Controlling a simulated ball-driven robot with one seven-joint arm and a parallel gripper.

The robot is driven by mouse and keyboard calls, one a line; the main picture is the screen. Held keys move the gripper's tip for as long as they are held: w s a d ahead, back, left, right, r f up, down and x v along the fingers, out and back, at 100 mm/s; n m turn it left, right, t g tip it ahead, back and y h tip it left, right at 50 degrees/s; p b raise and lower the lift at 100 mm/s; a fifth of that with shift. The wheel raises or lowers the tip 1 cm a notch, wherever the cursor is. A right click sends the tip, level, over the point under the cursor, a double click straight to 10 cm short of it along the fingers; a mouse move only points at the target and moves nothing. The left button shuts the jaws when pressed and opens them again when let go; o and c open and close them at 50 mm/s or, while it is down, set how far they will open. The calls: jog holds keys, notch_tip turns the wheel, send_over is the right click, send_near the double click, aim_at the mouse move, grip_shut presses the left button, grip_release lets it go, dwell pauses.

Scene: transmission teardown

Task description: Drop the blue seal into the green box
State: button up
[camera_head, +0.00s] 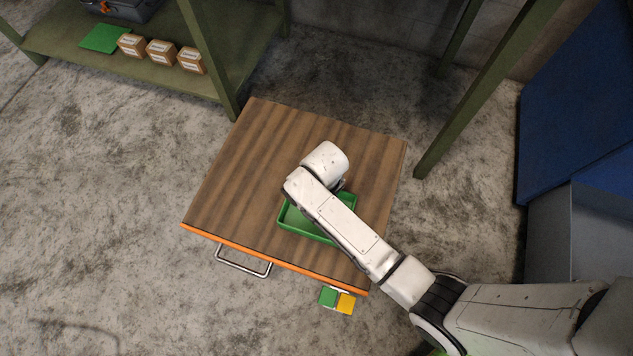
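The green box (283,216) is a shallow open green tray on the wooden table top. My white arm passes over it and hides its middle and part of its right side. My gripper is under the arm's end, above or just behind the box's far edge. Only a small dark piece of it shows, and its fingers are hidden. I see no blue seal; it may be hidden by my arm.
The wooden table top (245,165) is clear on its left and far side. It has an orange front edge (265,256) and a metal handle (243,266). A green shelf (160,78) with small cartons (161,52) stands at the upper left. A green post (470,105) rises at the right.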

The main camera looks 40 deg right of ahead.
jog(key=shift+f+b, duration=0.3)
jog(key=shift+f, duration=0.2)
jog(key=o, duration=1.1)
jog(key=shift+r, duration=0.15)
notch_tip(320, 180, up, 11)
jog(key=p, duration=0.6)
jog(key=shift+f, duration=0.2)
